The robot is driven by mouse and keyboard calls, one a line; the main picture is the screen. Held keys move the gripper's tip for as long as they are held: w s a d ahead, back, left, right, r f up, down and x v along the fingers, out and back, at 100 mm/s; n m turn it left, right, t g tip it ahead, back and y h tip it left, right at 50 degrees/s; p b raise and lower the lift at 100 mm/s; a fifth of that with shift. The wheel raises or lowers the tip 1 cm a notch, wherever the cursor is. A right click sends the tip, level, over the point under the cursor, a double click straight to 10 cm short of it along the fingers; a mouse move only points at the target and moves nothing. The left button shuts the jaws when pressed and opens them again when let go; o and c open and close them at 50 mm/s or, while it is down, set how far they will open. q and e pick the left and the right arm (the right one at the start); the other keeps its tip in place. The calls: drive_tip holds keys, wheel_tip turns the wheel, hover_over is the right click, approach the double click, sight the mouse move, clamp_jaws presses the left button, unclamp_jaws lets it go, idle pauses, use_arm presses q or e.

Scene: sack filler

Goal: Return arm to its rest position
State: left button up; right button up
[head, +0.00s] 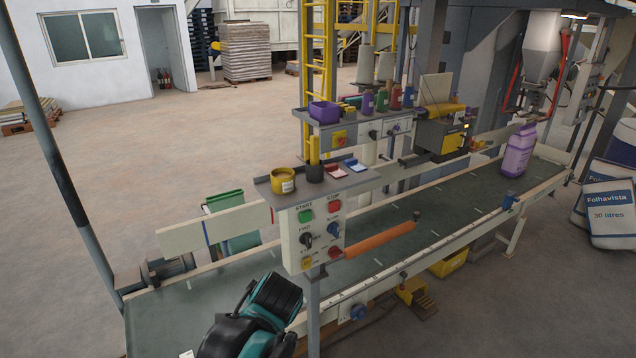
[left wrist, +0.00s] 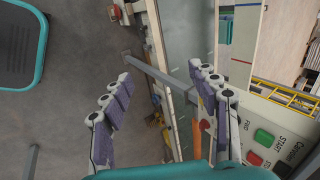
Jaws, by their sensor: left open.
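My left arm (head: 258,315), black and teal, shows at the bottom of the head view, in front of the control panel and over the near end of the conveyor. Its fingers cannot be made out there. In the left wrist view my left gripper (left wrist: 160,74) has its two padded fingers spread wide, with nothing held between them. The control panel (head: 293,241), with green START and red STOP buttons, stands just beyond the arm. In the left wrist view the panel (left wrist: 288,118) is close to the right of the right-hand finger. My right gripper is in neither view.
The green conveyor belt (head: 388,238) runs from lower left to upper right. A purple sack (head: 517,152) stands upright at its far end. A shelf on the panel holds a yellow tub (head: 283,181). A grey post (head: 50,140) rises at left. The floor at left is open.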

use_arm(q)
drive_tip(key=s+f+n+t+h, duration=0.1)
drive_tip(key=s+f+n+h, duration=0.2)
drive_tip(key=s+n, duration=0.7)
drive_tip(key=shift+s+a+f+n+t+h, duration=0.3)
drive_tip(key=shift+s+a, duration=0.15)
drive_tip(key=shift+s, duration=0.25)
idle(0.6)
